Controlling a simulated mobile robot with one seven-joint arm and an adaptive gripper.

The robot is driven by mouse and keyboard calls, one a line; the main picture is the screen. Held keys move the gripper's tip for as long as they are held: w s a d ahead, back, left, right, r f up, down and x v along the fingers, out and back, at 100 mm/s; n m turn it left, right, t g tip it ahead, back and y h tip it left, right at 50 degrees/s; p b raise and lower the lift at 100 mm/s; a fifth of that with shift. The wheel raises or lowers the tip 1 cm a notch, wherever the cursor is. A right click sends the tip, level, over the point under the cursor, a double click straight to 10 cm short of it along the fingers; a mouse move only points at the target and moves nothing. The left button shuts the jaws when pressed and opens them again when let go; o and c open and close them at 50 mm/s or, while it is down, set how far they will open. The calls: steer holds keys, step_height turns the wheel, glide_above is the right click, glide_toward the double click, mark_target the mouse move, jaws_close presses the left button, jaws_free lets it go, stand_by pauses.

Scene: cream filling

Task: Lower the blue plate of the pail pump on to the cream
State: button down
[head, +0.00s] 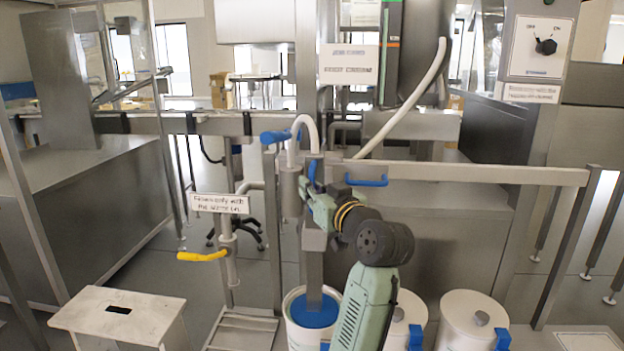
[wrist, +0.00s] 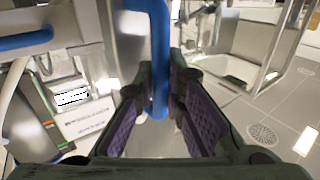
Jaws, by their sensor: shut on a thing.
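The blue plate (head: 318,311) of the pail pump shows inside the rim of an open white pail (head: 300,338), at the foot of a metal column (head: 314,275). The cream is hidden, so I cannot tell whether the plate touches it. My gripper (head: 318,203) is at the upper part of the pump, above the pail. In the wrist view its purple-padded fingers (wrist: 158,100) are shut on a blue handle (wrist: 160,50), which hangs down between them. In the head view the handle (head: 312,172) is partly hidden by the gripper.
Two closed white pails (head: 473,320) (head: 398,317) stand right of the open one. A metal rail (head: 470,173) runs behind my arm. A yellow handle (head: 203,256) sticks out at left, above a grey step stool (head: 120,312). A blue-ended lever (head: 275,137) is near the pump top.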

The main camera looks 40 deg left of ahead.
steer(key=shift+f, duration=1.05)
steer(key=c, duration=1.9)
jaws_free()
steer(key=shift+a+f, duration=0.1)
steer(key=shift+c, duration=0.2)
steer(key=shift+o, duration=1.4)
steer(key=shift+r, duration=0.25)
steer(key=v, duration=1.2)
steer(key=shift+r, duration=0.1)
